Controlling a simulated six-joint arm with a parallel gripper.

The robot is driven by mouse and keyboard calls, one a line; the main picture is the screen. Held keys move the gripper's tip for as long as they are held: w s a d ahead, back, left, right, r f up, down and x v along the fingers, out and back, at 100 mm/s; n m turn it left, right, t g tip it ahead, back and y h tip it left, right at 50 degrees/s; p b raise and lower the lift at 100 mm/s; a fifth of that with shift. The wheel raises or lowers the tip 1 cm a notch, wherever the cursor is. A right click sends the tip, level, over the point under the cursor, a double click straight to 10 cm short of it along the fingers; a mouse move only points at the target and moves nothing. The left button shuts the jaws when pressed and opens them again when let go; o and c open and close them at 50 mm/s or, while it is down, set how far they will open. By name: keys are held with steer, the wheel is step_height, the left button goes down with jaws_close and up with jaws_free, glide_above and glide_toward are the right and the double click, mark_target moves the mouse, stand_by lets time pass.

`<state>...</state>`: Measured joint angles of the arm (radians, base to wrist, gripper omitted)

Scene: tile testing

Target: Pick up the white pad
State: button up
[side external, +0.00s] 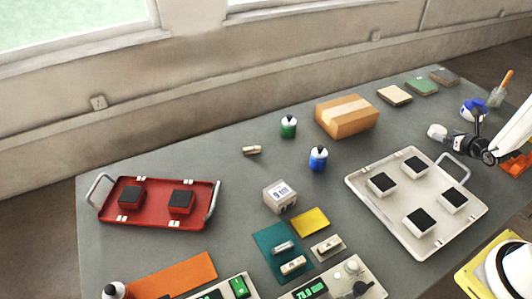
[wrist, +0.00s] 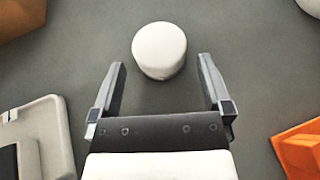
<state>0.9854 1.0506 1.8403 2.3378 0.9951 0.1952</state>
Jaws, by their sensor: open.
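The white pad (wrist: 160,50) is a short, round white cylinder on the grey table. In the wrist view it sits just ahead of and between my fingertips, apart from both. It also shows in the side external view (side external: 437,131), near the far corner of the white tray. My gripper (wrist: 160,66) is open and empty, its two dark fingers spread wider than the pad. In the side external view my gripper (side external: 457,138) is just right of the pad; its fingertips are too small there to judge their height.
The white tray (side external: 388,226) with several dark-topped blocks lies close by. A red tray (side external: 150,211) is far left. Bare table surrounds the pad.

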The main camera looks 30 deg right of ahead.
mark_target(442, 132)
steer(key=shift+x, duration=1.8)
steer(key=c, duration=1.1)
steer(key=shift+o, duration=0.2)
steer(key=shift+r, duration=0.2)
steer(key=shift+r, duration=0.8)
steer(key=s+a+r, duration=0.8)
steer(key=s+r, duration=0.3)
steer(key=shift+a, duration=0.2)
